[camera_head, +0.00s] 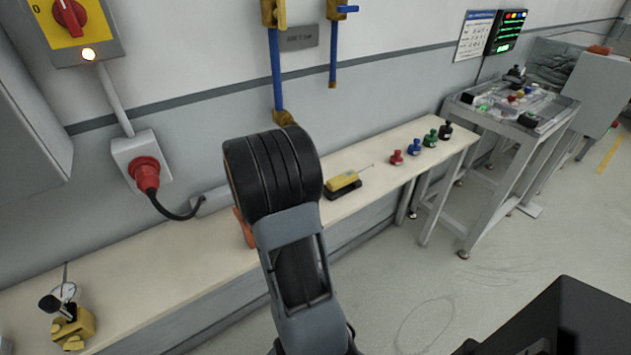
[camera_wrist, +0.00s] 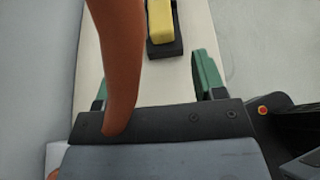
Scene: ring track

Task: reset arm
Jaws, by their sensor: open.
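My gripper (camera_wrist: 153,82) shows in the wrist view with its two green fingers wide apart. An orange curved piece (camera_wrist: 122,60) rises on the left between the fingers and overlaps the dark gripper body; I cannot tell whether it touches a finger. An orange-red part (camera_head: 245,228) also shows beside my arm in the head view. My arm (camera_head: 290,220) reaches up over the bench (camera_head: 200,258) and hides the gripper there.
A yellow device on a black base (camera_head: 343,183) lies on the bench beyond my arm. Red (camera_head: 396,158), blue, green and black pieces stand farther right. A yellow clamp-like object (camera_head: 72,328) is at lower left. A red plug (camera_head: 146,174) is on the wall.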

